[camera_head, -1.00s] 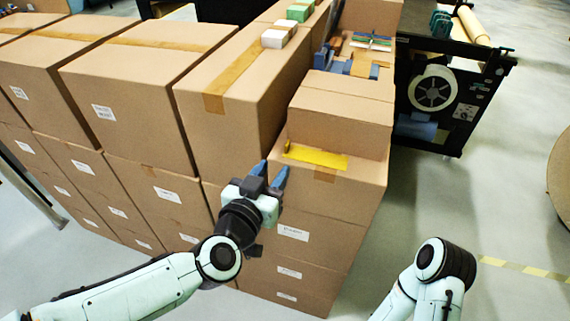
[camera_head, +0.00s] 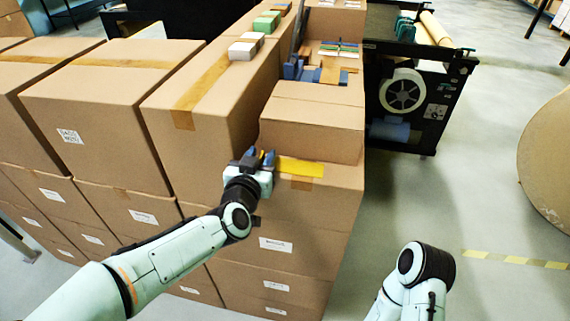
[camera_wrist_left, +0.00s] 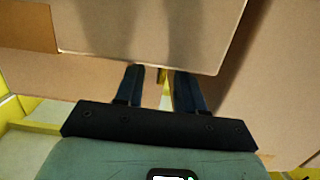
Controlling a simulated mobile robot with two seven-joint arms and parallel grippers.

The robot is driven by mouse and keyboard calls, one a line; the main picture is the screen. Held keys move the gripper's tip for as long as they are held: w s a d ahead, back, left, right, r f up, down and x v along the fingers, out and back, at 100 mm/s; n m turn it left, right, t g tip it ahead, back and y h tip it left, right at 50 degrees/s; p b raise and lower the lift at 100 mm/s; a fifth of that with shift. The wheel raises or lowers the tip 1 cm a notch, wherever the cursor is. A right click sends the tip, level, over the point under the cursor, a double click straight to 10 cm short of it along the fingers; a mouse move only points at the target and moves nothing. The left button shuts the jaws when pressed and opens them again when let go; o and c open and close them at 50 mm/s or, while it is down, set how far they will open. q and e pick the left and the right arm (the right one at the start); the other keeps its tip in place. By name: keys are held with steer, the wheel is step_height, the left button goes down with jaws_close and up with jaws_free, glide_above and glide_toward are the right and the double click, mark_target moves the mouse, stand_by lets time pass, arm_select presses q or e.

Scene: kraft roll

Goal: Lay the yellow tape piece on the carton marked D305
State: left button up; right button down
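The yellow tape piece (camera_head: 300,167) lies on the top ledge of a carton (camera_head: 325,205), along the foot of a smaller carton (camera_head: 312,130). My left gripper (camera_head: 260,158) is at the tape's left end, its fingers apart. In the left wrist view, a narrow yellow sliver (camera_wrist_left: 163,76) shows between the spread fingertips; I cannot tell whether they touch it. A brown carton face fills the area beyond the fingers. White labels show on several cartons, one large on the left carton (camera_head: 69,136); I cannot read D305 on any. My right gripper is out of view.
A tall carton (camera_head: 205,125) stands left of the tape, with small white and green boxes (camera_head: 255,38) on top. A black machine (camera_head: 415,95) stands behind at right. A large brown roll (camera_head: 548,160) is at far right. Open floor (camera_head: 475,200) lies between.

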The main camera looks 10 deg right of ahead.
arm_select(q)
steer(key=shift+w+d+f, duration=0.1)
steer(key=shift+w+d, duration=0.05)
steer(key=shift+w, duration=0.5)
steer(key=shift+s, duration=0.1)
jaws_close()
